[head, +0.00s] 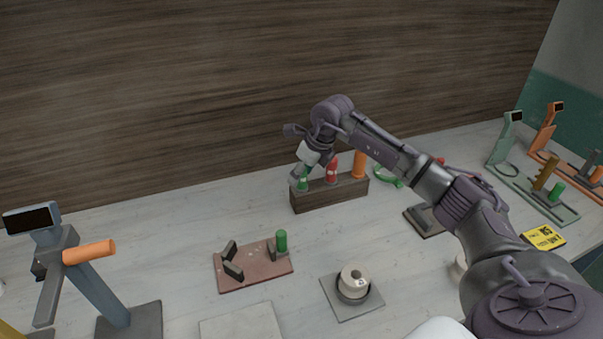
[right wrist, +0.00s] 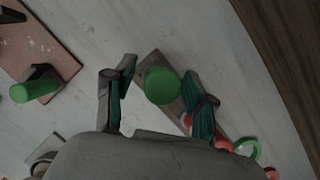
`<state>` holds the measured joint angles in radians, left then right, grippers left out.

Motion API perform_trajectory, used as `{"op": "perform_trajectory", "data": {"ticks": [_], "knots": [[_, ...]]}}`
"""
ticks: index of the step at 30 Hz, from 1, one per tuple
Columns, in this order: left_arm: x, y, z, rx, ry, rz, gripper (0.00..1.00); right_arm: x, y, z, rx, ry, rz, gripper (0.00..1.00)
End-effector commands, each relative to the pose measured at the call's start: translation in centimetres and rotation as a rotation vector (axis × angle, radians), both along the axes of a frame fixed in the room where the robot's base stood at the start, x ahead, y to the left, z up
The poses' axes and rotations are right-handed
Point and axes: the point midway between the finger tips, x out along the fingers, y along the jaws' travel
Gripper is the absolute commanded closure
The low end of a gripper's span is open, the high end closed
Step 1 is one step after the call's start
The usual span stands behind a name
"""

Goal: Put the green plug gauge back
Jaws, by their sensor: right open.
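The green plug gauge (head: 302,184) stands at the left end of the wooden block (head: 328,196), beside a red plug and an orange plug. My right gripper (head: 304,172) is just above it, pointing down. In the right wrist view the round green top of the gauge (right wrist: 163,85) shows between the two parted fingers (right wrist: 160,98). The gripper is open, with a finger on each side of the gauge; I cannot tell whether either touches it. The gauge's lower part is hidden in the block. My left gripper is out of view.
The red plug (head: 331,169) and orange plug (head: 358,164) stand close to the right. A reddish plate (head: 250,275) with another green cylinder (head: 281,241) lies in front. A ring-shaped part (head: 354,280) sits nearby. A display stand (head: 86,277) is at left.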

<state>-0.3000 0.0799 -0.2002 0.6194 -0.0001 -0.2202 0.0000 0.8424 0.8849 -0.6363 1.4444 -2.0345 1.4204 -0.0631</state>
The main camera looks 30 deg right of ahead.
Motion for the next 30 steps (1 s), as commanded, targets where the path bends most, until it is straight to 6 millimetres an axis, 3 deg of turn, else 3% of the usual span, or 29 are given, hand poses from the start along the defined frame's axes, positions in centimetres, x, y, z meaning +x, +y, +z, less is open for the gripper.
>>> {"op": "perform_trajectory", "data": {"ticks": [15, 21, 30], "knots": [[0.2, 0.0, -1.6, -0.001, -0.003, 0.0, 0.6, -3.6, -1.4, 9.5, -0.001, -0.005, 0.0, 0.45], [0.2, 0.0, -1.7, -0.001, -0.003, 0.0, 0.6, -4.2, -1.5, 10.9, 0.0, -0.002, 0.001, 0.45], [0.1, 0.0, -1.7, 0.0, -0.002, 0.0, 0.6, -4.3, -1.6, 11.1, 0.0, -0.001, 0.0, 0.45]]}}
